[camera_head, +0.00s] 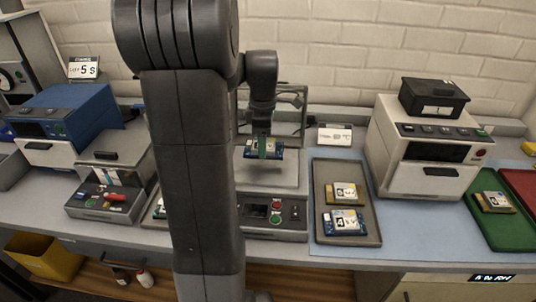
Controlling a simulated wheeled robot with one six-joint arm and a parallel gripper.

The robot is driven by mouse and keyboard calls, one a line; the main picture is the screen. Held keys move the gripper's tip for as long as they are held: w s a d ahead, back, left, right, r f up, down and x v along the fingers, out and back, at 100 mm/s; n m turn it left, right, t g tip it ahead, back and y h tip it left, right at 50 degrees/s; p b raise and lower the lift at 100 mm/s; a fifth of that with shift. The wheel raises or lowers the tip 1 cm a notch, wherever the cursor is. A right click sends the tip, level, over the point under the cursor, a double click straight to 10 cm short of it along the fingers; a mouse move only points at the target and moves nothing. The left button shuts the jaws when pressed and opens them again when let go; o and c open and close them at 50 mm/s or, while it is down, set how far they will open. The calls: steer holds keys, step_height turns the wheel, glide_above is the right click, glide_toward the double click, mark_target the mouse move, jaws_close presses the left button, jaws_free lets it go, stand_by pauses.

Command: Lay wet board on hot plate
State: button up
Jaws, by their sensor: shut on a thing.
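My gripper (263,137) is shut on a small blue-green board (264,150) with pale parts on it. The board is held roughly level above the light grey flat top (270,178) of a bench device, which looks like the hot plate. A gap seems to show between board and plate. Below the plate, the device's front panel (263,213) has a dark display and red and green buttons. My arm hides the plate's left part. I cannot tell from here whether the board is wet.
A grey tray (318,202) right of the plate holds two boards (344,221). A white machine (425,145) stands further right, beside a green tray (487,232) with a board. A blue machine (68,118) and a grey device (104,203) stand left. A clear guard (299,101) rises behind the plate.

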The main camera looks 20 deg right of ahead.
steer(key=shift+f, duration=2.25)
steer(key=shift+f, duration=0.2)
steer(key=o, duration=1)
steer(key=shift+o, duration=0.2)
steer(key=shift+r, duration=0.1)
step_height(320, 180, up, 12)
steer(key=shift+r, duration=0.1)
